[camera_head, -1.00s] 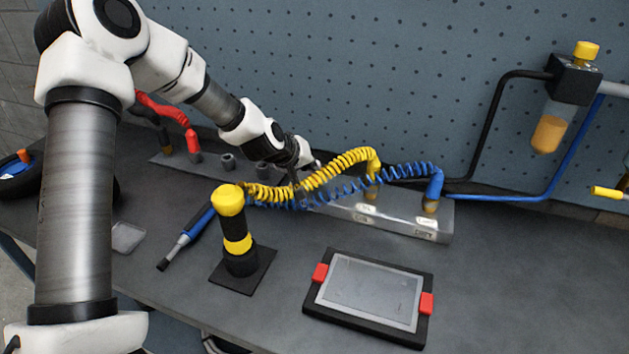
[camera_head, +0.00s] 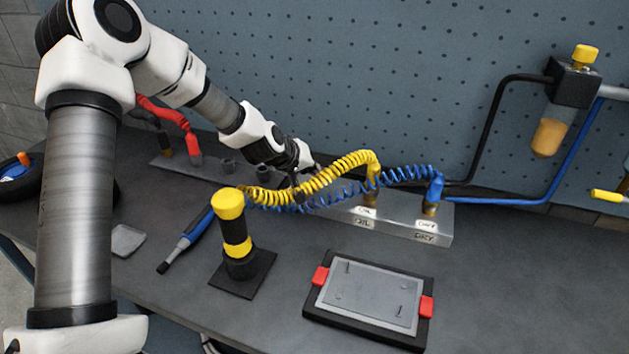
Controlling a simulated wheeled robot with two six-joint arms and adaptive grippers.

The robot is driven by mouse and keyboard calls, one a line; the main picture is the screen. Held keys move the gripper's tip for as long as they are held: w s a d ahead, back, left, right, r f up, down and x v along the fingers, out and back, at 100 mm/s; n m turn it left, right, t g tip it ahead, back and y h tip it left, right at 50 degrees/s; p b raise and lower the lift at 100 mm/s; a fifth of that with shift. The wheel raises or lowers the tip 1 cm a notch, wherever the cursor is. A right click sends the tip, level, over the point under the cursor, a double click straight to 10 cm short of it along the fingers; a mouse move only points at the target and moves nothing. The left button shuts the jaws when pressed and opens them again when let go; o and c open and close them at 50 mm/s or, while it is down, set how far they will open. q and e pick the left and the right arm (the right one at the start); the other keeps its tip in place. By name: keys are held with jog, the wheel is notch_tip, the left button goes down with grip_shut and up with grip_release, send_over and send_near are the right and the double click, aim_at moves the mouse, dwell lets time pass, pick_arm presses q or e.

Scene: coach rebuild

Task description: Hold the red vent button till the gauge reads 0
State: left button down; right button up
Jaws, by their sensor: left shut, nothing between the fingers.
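My left arm comes in from the left, and my left gripper (camera_head: 306,180) is at the metal manifold bar, behind the yellow coiled hose. The gripper is shut and looks empty, its fingertips partly hidden by the coils. I cannot make out a red vent button or a gauge; the gripper, my arm or the hoses may hide them. The metal manifold (camera_head: 398,222) carries a yellow hose (camera_head: 345,163) and a blue hose (camera_head: 410,174) at its right end, by small labels that seem to read OIL and DRY. My right gripper is not in view.
A black post with yellow bands (camera_head: 231,225) stands in front of the manifold, beside a blue-handled tool (camera_head: 187,240). A framed grey plate with red clips (camera_head: 370,295) lies at the front. A filter bowl (camera_head: 550,135) hangs on the pegboard.

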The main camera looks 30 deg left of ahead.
aim_at(313, 181)
pick_arm(q)
jog(key=shift+f, duration=0.15)
jog(key=shift+f+b, duration=0.3)
jog(key=shift+b, duration=0.1)
jog(key=shift+f+b, duration=0.5)
jog(key=shift+f, duration=0.05)
dwell(0.5)
dwell(3.8)
jog(key=shift+r+p, duration=1)
notch_tip(313, 181, up, 5)
jog(key=p, duration=0.5)
jog(key=shift+r, duration=0.1)
dwell(0.8)
